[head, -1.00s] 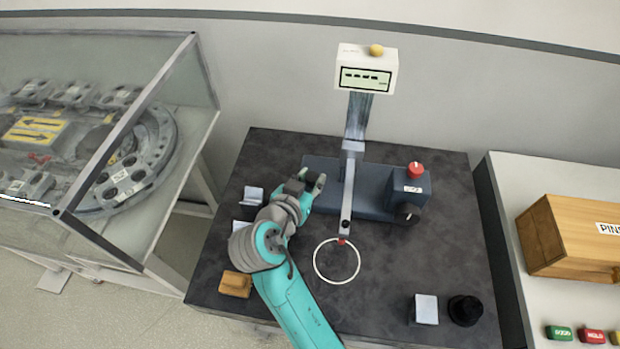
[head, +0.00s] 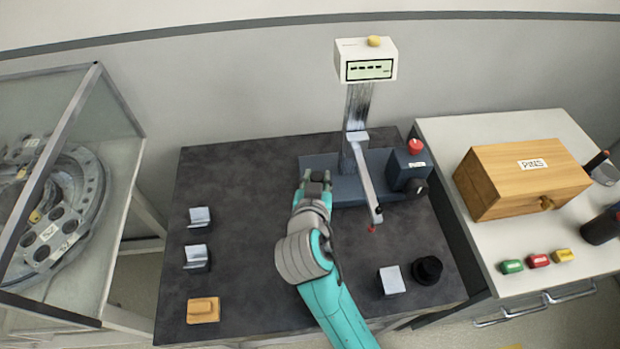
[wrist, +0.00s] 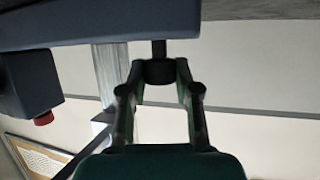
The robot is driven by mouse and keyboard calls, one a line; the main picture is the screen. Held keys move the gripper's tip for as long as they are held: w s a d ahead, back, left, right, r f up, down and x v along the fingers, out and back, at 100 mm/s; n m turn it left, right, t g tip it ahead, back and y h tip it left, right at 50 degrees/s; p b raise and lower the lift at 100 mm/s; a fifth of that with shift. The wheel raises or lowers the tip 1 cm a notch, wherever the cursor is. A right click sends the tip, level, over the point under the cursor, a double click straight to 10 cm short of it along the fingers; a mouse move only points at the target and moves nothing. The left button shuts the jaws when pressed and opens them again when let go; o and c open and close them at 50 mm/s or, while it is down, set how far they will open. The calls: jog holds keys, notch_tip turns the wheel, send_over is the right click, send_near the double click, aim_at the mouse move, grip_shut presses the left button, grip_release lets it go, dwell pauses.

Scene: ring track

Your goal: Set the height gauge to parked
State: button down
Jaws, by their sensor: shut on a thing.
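The height gauge stands on the dark table with its blue base (head: 345,188), upright column (head: 358,108) and white display head (head: 367,62), which shows dashes. Its grey arm (head: 368,180) reaches forward to a red tip (head: 372,229). A blue box (head: 405,172) with a red button (head: 415,147) and a dark knob (head: 414,188) sits at the base's right. My gripper (head: 317,179) is at the base's left end. In the wrist view, its fingers close on a black knob (wrist: 159,72) on a short dark stem joined to the blue-grey base. My arm hides the table below.
Grey-white blocks (head: 195,257) and an orange block (head: 203,309) lie at the table's left. Another block (head: 391,280) and a black round part (head: 427,269) lie front right. A wooden PINS box (head: 520,178) stands on the right bench; a glass case (head: 70,165) is at left.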

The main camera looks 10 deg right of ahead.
jog(key=shift+d, duration=0.3)
jog(key=c, duration=0.8)
grip_release()
jog(key=shift+d, duration=0.1)
jog(key=shift+s+a+r, duration=0.1)
jog(key=shift+s+a, duration=0.15)
jog(key=shift+s, duration=0.05)
jog(key=v, duration=1.1)
jog(key=shift+s+r, duration=0.15)
